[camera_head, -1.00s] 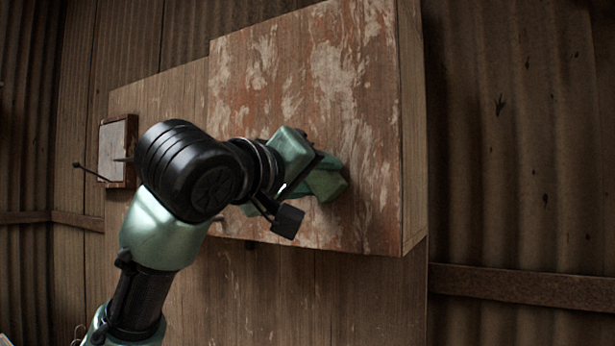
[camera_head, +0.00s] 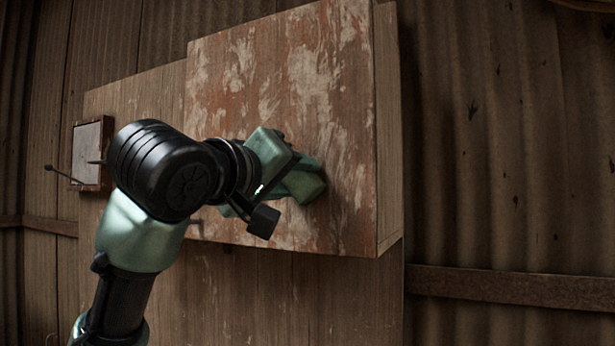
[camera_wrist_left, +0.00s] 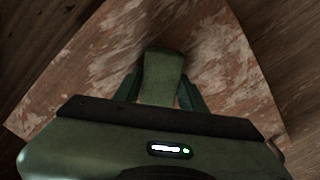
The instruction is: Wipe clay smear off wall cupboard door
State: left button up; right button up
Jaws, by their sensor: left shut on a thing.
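The wall cupboard door (camera_head: 335,80) is reddish-brown wood with worn pale patches. It also fills much of the left wrist view (camera_wrist_left: 95,75). I cannot tell a clay smear from the pale worn patches. My left gripper (camera_head: 303,180) is at the lower middle of the door, at or very near its face; contact is hard to judge. In the left wrist view its dark green fingers are shut on a grey-green block (camera_wrist_left: 161,72), whose far end points at the door. My arm hides part of the door's lower left. My right gripper is not in view.
The cupboard's bare side (camera_head: 389,140) is at the right, with corrugated wall (camera_head: 500,130) beyond it. A small framed panel (camera_head: 88,150) with a thin rod hangs at the left. A wooden rail (camera_head: 500,286) crosses the lower right wall.

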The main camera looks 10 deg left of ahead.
pick_arm(q)
jog(key=w+a, duration=0.3)
jog(key=a, duration=0.5)
jog(key=shift+a+p, duration=0.25)
jog(key=shift+p, duration=0.1)
dwell(0.3)
jog(key=shift+b+v, duration=1)
jog(key=shift+v, duration=1.95)
jog(key=b+v, duration=0.1)
jog(key=v, duration=0.2)
